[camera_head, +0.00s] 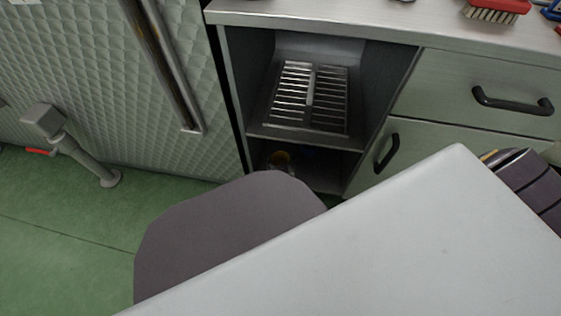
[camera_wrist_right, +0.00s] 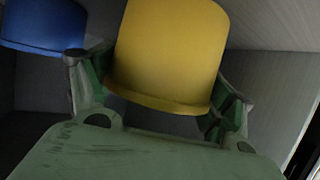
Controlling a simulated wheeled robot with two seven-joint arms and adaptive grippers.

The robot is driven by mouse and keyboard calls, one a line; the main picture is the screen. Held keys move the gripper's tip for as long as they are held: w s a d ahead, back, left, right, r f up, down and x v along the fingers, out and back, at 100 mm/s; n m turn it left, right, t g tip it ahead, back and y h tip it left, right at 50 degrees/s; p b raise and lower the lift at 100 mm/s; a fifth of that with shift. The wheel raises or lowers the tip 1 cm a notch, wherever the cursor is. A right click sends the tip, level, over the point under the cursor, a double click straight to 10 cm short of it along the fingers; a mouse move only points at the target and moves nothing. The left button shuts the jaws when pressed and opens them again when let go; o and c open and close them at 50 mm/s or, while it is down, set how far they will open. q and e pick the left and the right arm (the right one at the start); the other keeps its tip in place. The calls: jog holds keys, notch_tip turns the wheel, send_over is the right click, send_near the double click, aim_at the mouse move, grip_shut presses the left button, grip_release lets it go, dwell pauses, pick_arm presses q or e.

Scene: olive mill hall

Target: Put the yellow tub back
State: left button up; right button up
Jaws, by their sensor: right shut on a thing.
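The yellow tub (camera_wrist_right: 168,50) is between the green fingers of my right gripper (camera_wrist_right: 160,85), which is shut on it. In the head view the tub (camera_head: 281,157) is a small yellow patch in the dark lower compartment of the open cabinet (camera_head: 232,85), under the shelf. My right gripper (camera_head: 282,169) is only partly visible there, its arm covering most of it. In the wrist view the tub's far end is cut off, and whether it touches a surface cannot be told. My left gripper is not in view.
A blue tub (camera_wrist_right: 42,26) stands beside the yellow one in the wrist view. A slotted metal rack (camera_head: 310,95) lies on the shelf (camera_head: 300,137) above. Drawers with black handles (camera_head: 512,102) adjoin on the right. A red brush (camera_head: 495,8) lies on the counter (camera_head: 330,20).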

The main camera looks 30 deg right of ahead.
jog(key=shift+f, duration=0.2)
jog(key=o, duration=1.1)
jog(key=shift+b, duration=0.3)
